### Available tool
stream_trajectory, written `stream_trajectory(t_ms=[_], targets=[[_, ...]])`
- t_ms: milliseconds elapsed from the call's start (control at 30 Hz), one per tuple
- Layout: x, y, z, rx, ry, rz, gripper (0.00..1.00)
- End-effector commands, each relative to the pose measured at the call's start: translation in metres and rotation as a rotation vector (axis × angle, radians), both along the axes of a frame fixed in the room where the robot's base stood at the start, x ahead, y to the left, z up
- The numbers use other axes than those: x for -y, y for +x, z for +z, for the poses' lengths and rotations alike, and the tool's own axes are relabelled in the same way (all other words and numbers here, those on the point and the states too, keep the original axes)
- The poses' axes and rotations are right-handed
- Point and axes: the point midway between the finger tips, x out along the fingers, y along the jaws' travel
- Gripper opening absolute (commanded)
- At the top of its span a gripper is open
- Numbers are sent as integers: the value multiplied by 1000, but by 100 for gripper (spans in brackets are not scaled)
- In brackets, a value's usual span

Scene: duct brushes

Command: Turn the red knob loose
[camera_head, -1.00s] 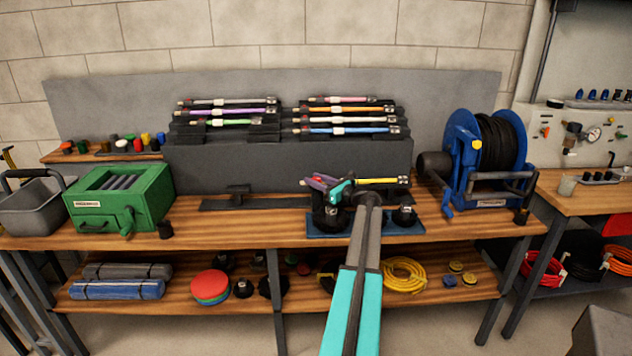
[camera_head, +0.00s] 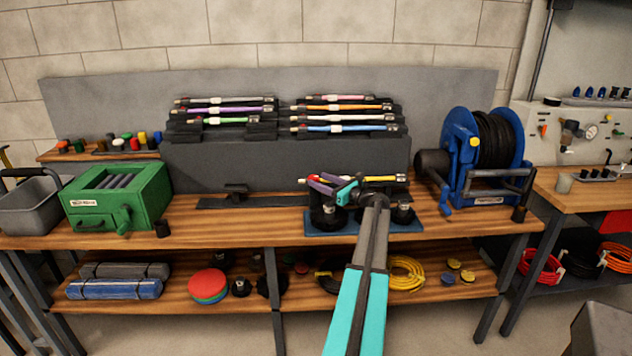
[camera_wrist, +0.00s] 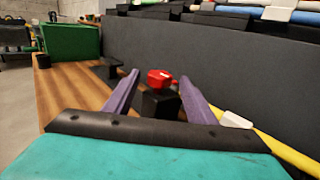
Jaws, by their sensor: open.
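The red knob (camera_wrist: 160,78) sits on top of a dark block (camera_wrist: 160,102) in the wrist view. It also shows in the head view (camera_head: 313,177), small, by the blue base plate (camera_head: 386,228). My gripper (camera_wrist: 159,76) is open, its two purple fingers spread, with the knob seen between and just beyond the fingertips. Whether a finger touches it I cannot tell. In the head view my gripper (camera_head: 320,186) is at the knob's near right side. A yellow rod (camera_head: 387,178) lies behind my wrist; it runs past the right finger in the wrist view.
A dark rack (camera_head: 285,165) with several coloured rods stands behind. A green box (camera_head: 118,198) is to the left and a blue hose reel (camera_head: 460,160) to the right. The wooden bench top (camera_head: 230,225) left of the blue plate is mostly clear.

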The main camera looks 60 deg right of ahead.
Motion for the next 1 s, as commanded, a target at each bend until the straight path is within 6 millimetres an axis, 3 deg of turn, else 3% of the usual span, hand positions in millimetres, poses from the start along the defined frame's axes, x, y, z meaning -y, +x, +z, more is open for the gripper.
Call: stream_trajectory(t_ms=[500,700,1000], targets=[[-13,-81,-1,-1,0,-1,51],[-15,-95,0,0,0,1,51],[-15,-97,0,0,0,1,51]])
